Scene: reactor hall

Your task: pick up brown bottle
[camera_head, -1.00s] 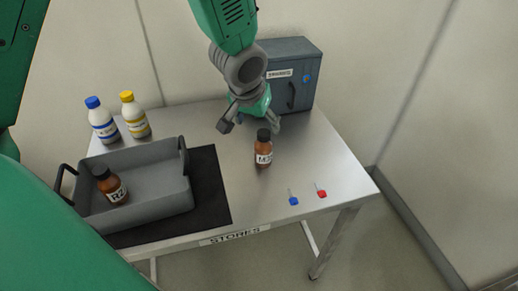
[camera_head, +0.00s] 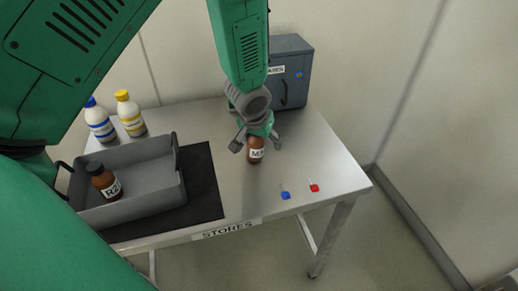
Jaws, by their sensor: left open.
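A brown bottle (camera_head: 256,156) with a white label stands upright on the metal table. My left gripper (camera_head: 256,147) is open over it, with a finger on each side of its upper part. The bottle's black cap is hidden by the gripper. Whether the fingers touch the bottle I cannot tell. A second brown bottle (camera_head: 107,184), with a black cap and a label reading R2, stands in the grey tray (camera_head: 157,197) at the left. My right gripper is not in view.
A blue-capped white bottle (camera_head: 99,121) and a yellow-capped one (camera_head: 130,115) stand behind the tray. A grey cabinet (camera_head: 292,82) stands at the back. Small blue (camera_head: 286,195) and red (camera_head: 314,188) items lie at the front right. The tray sits on a black mat (camera_head: 205,196).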

